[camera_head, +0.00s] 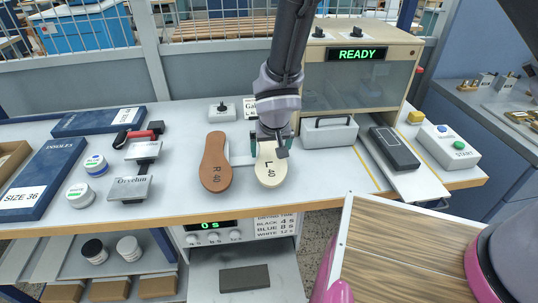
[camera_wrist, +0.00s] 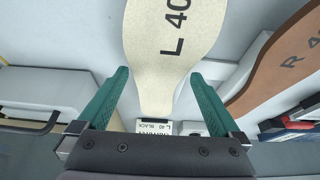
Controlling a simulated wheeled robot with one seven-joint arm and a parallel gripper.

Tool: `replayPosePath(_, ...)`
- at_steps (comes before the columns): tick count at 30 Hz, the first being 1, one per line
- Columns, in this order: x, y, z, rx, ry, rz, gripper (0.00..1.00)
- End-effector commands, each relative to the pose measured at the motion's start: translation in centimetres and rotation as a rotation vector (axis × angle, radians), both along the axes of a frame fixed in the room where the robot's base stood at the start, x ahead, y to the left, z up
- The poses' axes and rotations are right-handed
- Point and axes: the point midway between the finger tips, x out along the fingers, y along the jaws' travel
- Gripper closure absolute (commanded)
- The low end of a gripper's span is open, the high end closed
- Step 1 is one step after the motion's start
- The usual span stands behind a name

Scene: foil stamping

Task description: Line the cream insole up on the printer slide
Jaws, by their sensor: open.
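The cream insole (camera_head: 269,171), marked L 40, lies on the workbench beside a brown insole (camera_head: 215,165) marked R 40. My gripper (camera_head: 271,146) is over the cream insole's narrower end. In the wrist view, my gripper (camera_wrist: 160,78) is open, with one green finger on each side of the cream insole (camera_wrist: 160,50) and gaps between. The printer (camera_head: 357,80) at the back right shows READY. What looks like its slide (camera_head: 423,184), a pale plate bearing a dark pad (camera_head: 394,148), sticks out at the front right. My arm hides part of the bench behind the insole.
A grey block with a handle (camera_head: 329,132) stands between the insole and the slide. A START button box (camera_head: 447,146) is right of the slide. Stamps, ink pots and blue insole boxes (camera_head: 43,178) fill the left. A wood-topped surface (camera_head: 400,250) is at the front right.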

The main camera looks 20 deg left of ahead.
Motion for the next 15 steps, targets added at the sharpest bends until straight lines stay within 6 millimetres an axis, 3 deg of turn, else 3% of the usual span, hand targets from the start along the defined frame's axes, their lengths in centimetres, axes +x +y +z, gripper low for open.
replayPosePath(3,-0.02,0.01,0.04,0.000,0.000,0.000,0.00)
replayPosePath(8,-0.03,0.00,0.03,0.000,0.000,0.000,0.61)
replayPosePath(15,-0.01,0.02,0.18,0.001,0.000,0.000,0.65)
